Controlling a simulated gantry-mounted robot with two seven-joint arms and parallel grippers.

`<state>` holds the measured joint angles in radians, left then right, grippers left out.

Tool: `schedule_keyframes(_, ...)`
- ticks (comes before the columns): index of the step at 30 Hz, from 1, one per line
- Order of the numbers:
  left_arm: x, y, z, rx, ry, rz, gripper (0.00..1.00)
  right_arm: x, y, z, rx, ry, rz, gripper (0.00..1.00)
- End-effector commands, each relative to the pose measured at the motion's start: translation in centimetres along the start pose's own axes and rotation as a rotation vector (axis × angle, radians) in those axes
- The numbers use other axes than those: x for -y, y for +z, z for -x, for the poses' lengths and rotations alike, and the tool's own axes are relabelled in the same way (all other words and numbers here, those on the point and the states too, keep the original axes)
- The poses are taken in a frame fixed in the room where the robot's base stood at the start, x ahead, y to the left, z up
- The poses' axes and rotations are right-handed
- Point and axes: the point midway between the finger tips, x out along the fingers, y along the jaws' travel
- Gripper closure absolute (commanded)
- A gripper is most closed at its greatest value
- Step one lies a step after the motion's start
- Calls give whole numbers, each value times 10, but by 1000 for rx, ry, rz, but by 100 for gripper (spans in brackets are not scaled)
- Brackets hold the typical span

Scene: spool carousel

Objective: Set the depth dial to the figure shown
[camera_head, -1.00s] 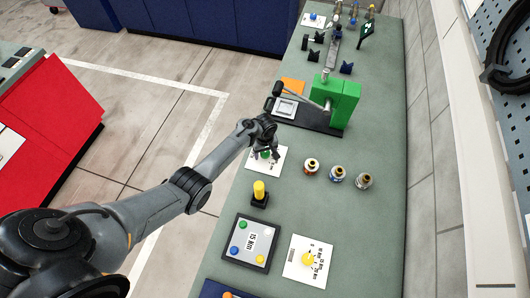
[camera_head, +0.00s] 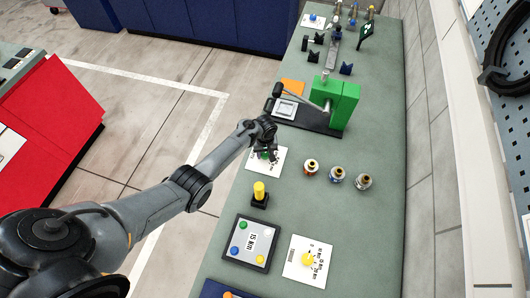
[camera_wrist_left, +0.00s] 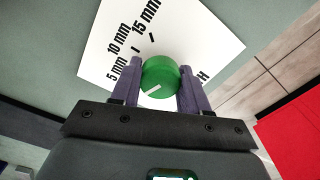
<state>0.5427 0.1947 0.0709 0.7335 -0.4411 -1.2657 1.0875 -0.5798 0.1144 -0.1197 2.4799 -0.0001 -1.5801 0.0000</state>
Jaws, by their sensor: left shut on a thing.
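The green dial (camera_wrist_left: 160,76) sits on a white card (camera_wrist_left: 207,40) printed 5 mm, 10 mm and 15 mm. A white pointer line on the dial's face points to the lower left in the left wrist view, below the 5 mm mark. My left gripper (camera_wrist_left: 158,92) is shut on the dial, one finger on each side. In the head view the gripper (camera_head: 267,153) largely covers the dial. A dark-framed panel (camera_head: 232,261) with coloured corner dots shows the figure 15 mm. My right gripper is out of view.
Another white card (camera_head: 322,246) carries a yellow dial (camera_head: 307,259). A yellow-topped post (camera_head: 259,190) stands near the panel. A green press (camera_head: 342,104) stands beyond.

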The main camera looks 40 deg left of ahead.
Motion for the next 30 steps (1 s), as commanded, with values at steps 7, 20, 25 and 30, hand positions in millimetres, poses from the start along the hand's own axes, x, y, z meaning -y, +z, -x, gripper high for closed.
schedule_keyframes(7,0,0,1,1,-1,-196,86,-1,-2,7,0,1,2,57)
schedule_keyframes(20,0,0,0,1,-1,-464,86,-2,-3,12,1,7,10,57)
schedule_keyframes(25,0,0,0,0,-1,-509,86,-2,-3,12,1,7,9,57)
schedule_keyframes(30,0,0,0,0,0,-525,86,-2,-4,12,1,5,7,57)
